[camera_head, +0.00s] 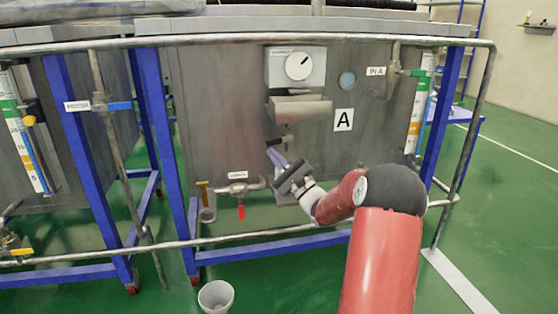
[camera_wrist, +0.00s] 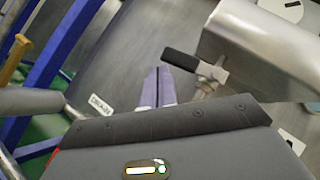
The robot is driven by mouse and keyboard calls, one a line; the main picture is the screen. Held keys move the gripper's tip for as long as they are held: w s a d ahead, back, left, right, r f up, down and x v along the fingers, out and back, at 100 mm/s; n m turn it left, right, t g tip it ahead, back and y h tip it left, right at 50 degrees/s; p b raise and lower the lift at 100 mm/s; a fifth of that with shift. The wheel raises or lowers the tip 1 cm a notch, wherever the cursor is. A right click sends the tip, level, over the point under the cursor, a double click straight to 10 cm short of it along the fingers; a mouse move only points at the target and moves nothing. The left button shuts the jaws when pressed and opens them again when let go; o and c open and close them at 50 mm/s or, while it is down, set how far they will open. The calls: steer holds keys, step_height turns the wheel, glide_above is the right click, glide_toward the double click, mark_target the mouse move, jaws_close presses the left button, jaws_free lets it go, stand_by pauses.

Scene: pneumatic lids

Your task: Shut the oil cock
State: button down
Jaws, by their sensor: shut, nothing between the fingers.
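A small cock with a black handle (camera_head: 274,142) sits under the metal box on the tank front. In the wrist view its black handle (camera_wrist: 180,60) sticks out left from a silver body, crosswise to the short pipe below. My gripper (camera_head: 272,153) is just below this handle in the head view. In the wrist view the gripper's pale fingers (camera_wrist: 157,73) are together and empty, left of and below the handle, seemingly apart from it. Lower left is a cock with a red handle (camera_head: 241,212) hanging down. I cannot read which cock is labelled oil.
The metal box (camera_head: 300,111) overhangs the black-handled cock. A grey rail (camera_head: 270,241) crosses the front low down. A white bucket (camera_head: 216,297) stands on the floor. Blue-handled valves (camera_head: 120,106) are on side pipes.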

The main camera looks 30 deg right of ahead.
steer(key=shift+w+a+r, duration=0.1)
steer(key=shift+a+r, duration=0.15)
steer(key=shift+r, duration=0.1)
steer(key=shift+a+r, duration=0.1)
stand_by(0.3)
